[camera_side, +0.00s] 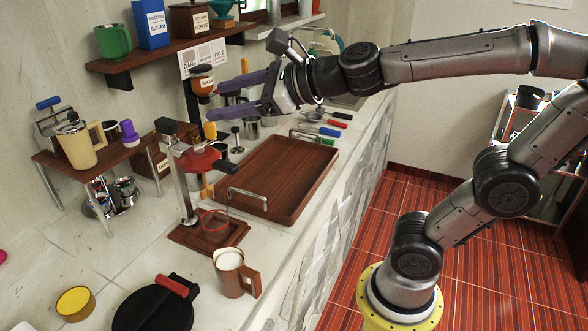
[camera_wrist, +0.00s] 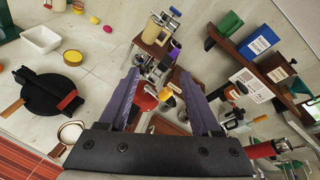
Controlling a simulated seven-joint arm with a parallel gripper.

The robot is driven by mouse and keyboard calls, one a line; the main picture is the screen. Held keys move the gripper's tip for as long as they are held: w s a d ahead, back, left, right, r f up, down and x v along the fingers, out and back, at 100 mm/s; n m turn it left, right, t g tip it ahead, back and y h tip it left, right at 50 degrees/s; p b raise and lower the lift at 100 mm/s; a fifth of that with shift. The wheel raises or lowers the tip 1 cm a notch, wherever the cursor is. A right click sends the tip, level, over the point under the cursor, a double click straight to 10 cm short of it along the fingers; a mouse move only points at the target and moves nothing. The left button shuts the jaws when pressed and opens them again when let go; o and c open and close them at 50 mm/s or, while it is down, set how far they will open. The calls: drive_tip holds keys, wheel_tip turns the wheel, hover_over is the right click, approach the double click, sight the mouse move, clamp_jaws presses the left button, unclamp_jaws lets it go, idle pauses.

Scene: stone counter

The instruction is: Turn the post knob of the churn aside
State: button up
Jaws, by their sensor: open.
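A stand with a metal upright, a red rounded part (camera_side: 200,160) and a wooden base (camera_side: 208,235) is on the counter; I take it to be the churn. An orange-yellow knob (camera_side: 210,131) shows above the red part. In the wrist view, the red part (camera_wrist: 149,100) and an orange-yellow piece (camera_wrist: 170,100) lie between my fingers. My gripper (camera_side: 214,101) has two purple fingers, spread apart with nothing held. It is above and a little right of the knob in the side view, apart from it. It also spans the middle of the wrist view (camera_wrist: 158,76).
A brown tray (camera_side: 290,170) lies right of the stand. A brown jar (camera_side: 202,82) and a DARK/PALE sign (camera_side: 203,57) are close to my fingers. A shelf (camera_side: 150,58) is above. A mug (camera_side: 233,272) and black pan (camera_side: 155,308) stand in front.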

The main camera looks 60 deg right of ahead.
drive_tip(key=s+f+n+g, duration=0.5)
drive_tip(key=s+f+n, duration=0.5)
drive_tip(key=n, duration=1.1)
drive_tip(key=shift+s+a, duration=0.35)
drive_tip(key=shift+s, duration=0.8)
drive_tip(key=shift+f, duration=0.1)
